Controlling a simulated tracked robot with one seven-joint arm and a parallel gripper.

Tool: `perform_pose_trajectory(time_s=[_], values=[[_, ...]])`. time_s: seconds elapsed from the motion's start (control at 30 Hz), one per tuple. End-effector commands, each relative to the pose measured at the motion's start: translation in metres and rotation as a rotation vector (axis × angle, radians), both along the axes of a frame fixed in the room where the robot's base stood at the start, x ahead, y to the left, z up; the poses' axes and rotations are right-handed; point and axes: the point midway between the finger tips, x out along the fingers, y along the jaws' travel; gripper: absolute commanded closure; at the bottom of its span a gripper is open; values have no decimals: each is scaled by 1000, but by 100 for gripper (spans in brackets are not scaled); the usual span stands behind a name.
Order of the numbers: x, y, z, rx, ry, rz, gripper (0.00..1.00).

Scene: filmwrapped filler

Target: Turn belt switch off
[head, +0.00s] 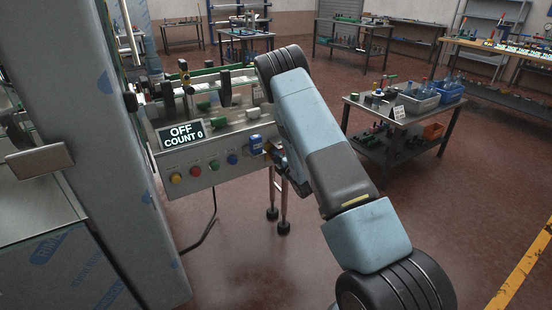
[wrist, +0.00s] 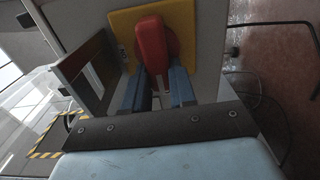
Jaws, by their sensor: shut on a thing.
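The belt switch is a red handle (wrist: 152,40) on a yellow plate (wrist: 187,18), seen at the top middle of the wrist view. My gripper (wrist: 163,76) has its two blue-grey fingers on either side of the handle's lower end and is shut on it. In the head view my gripper (head: 271,152) is at the right end of the conveyor's front panel (head: 216,174), mostly hidden by my arm, and the handle cannot be made out. The display (head: 182,133) on the panel reads "OFF" and "COUNT 0".
A tall steel cabinet (head: 120,150) stands at left. A table with crates (head: 375,117) stands at right; the floor between is clear.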

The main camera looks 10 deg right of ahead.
Motion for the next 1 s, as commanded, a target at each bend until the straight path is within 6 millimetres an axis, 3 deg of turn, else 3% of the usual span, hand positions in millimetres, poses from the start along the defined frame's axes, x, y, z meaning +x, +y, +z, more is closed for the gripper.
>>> perform_pose_trajectory(time_s=[0.1, 0.13, 0.4, 0.77, 1.0], values=[[1, 3, -2, 0, 4, 5, 100], [1, 3, -2, 0, 4, 5, 74], [2, 2, 0, 0, -1, 4, 49], [-6, -2, 0, 0, 1, 0, 49], [-44, -14, -1, -1, 2, 0, 49]])
